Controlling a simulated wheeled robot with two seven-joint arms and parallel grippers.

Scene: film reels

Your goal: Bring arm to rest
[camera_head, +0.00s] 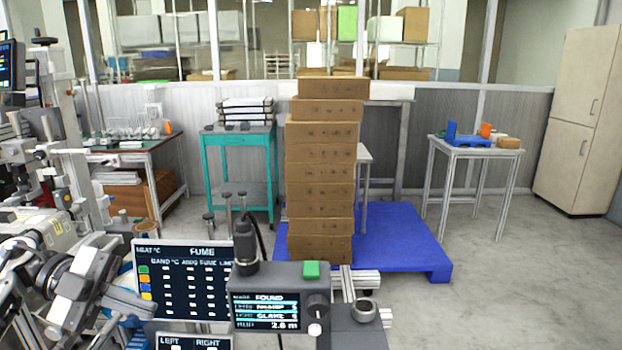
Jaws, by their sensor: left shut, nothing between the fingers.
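My left arm comes in at the lower left. Its gripper (122,300) is shut with nothing held, in front of the left edge of a dark display panel (190,280) headed FUME. I cannot tell whether it touches the panel. My right gripper is not in view. No film reel can be made out.
A grey box with a small screen (266,312) and a green button stands at the front centre. A teal cart (240,165) is left of the stack. Floor at right is clear.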

